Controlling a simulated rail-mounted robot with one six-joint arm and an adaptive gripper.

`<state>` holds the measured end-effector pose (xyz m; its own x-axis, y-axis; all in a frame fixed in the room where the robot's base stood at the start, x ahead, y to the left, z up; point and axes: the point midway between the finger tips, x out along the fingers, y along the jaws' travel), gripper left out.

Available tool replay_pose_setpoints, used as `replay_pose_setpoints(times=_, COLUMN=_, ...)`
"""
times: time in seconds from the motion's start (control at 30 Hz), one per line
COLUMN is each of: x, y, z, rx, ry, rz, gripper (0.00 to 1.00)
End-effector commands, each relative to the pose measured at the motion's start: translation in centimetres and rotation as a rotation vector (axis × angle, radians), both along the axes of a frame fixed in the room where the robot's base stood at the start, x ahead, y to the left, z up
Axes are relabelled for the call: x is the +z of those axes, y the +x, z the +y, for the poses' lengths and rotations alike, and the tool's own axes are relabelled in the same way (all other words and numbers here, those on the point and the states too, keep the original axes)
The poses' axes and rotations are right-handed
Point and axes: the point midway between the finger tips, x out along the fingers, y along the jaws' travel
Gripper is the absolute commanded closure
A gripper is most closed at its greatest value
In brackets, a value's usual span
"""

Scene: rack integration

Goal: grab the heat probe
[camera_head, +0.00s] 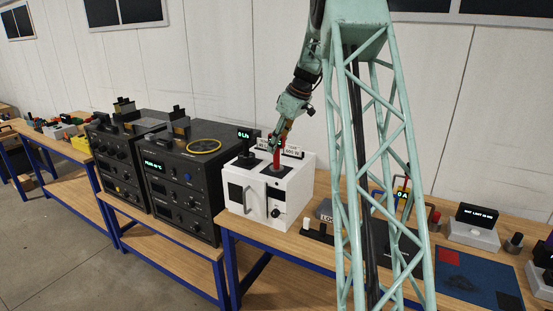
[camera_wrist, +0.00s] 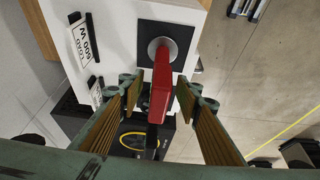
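A red upright handle, which looks like the heat probe (camera_head: 276,158), stands on top of the white box (camera_head: 292,196). In the wrist view the red probe (camera_wrist: 161,85) rises from a round metal disc (camera_wrist: 162,49) on a dark square plate. My gripper (camera_head: 284,134) is above the white box at the probe's upper part. In the wrist view my gripper (camera_wrist: 159,97) is open, with one finger on each side of the red probe. A gap shows on both sides, so it is not gripped.
A "LOAD 600 W" sign (camera_wrist: 82,43) stands close beside the fingers. Dark rack units (camera_head: 184,178) stand further left. My lattice column hides part of the bench on the right.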

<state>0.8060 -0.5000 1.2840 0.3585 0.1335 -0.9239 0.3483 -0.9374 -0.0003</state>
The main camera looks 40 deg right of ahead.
Motion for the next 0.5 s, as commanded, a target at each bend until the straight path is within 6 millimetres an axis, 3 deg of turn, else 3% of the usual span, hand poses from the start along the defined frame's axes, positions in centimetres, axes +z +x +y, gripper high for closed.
replay_pose_setpoints(times=0.3, x=0.02, y=0.0, z=-0.01, rx=0.0, ry=0.0, rz=0.0, gripper=0.7)
replay_pose_setpoints(times=0.5, x=0.02, y=0.0, z=-0.01, rx=0.0, ry=0.0, rz=0.0, gripper=0.88)
